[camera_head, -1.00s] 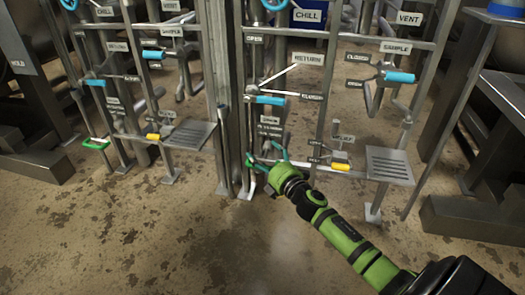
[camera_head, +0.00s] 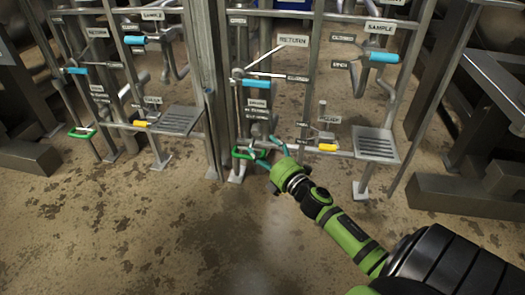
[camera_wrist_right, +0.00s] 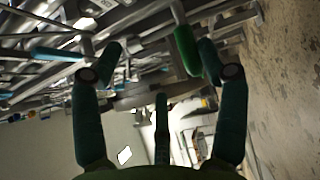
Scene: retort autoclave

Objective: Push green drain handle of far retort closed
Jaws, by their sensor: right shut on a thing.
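A green drain handle (camera_head: 248,153) sits low on the right-hand pipe station in the head view. It also shows in the right wrist view (camera_wrist_right: 186,50), beside the right-hand finger and between the spread fingers. My right gripper (camera_head: 270,155) is at the handle's right end, with its teal fingers around or against that end. The exact contact is hard to see. A second green handle (camera_head: 81,132) sits low on the left-hand station, away from my gripper. My left gripper is not in view.
Yellow handles (camera_head: 327,147) and blue handles (camera_head: 256,84) are on the same frames. A slotted metal step (camera_head: 376,143) juts out right of my gripper. A metal upright (camera_head: 212,130) stands left of the handle. The floor (camera_head: 150,230) in front is clear.

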